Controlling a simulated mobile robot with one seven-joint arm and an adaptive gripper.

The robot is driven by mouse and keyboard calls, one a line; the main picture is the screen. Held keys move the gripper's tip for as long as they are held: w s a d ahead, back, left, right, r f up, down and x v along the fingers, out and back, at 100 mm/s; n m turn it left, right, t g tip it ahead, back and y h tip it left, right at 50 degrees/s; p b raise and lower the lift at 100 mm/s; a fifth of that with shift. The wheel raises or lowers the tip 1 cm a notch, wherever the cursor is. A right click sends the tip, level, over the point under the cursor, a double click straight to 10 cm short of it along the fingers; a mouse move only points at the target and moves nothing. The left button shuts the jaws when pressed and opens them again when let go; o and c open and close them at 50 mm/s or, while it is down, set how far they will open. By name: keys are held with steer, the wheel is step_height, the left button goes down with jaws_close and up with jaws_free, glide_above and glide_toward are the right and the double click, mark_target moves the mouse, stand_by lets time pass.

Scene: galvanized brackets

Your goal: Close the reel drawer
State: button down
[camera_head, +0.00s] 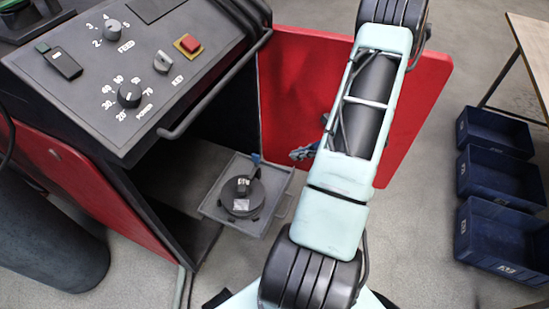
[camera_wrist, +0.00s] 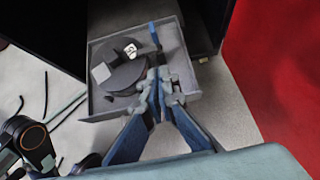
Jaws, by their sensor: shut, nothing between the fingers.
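The reel drawer (camera_head: 277,182) is a shallow grey tray pulled out of the open lower bay of the dark machine. It also shows in the wrist view (camera_wrist: 94,77). A black reel (camera_head: 254,196) with pale labels lies in it; the reel (camera_wrist: 125,76) shows at the drawer's left in the wrist view. A blue-tipped item (camera_wrist: 154,36) stands near the back. My gripper (camera_wrist: 160,76) has its blue fingers together and empty, overlapping the drawer's front edge in the wrist view. In the head view my gripper (camera_head: 298,154) is partly hidden by my arm, right of the drawer. Contact cannot be told.
A red door (camera_head: 300,80) stands open behind my arm, right of the bay. The control panel (camera_head: 130,60) overhangs the bay, with a grey rail (camera_head: 215,88) along its edge. Blue bins (camera_head: 490,175) stand at the right. The floor between is clear.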

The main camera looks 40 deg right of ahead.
steer(key=w+a+r+b+x, duration=0.1)
steer(key=r+b+x, duration=0.1)
steer(key=x, duration=1)
steer(key=shift+w+a+b, duration=0.2)
steer(key=shift+w+b, duration=0.15)
steer(key=shift+w, duration=0.05)
steer(key=w+a+b, duration=0.1)
steer(key=w+a, duration=0.6)
steer(key=w, duration=0.5)
steer(key=w+a+b, duration=0.2)
steer(key=w+a, duration=0.5)
steer(key=w, duration=0.5)
steer(key=shift+a, duration=0.1)
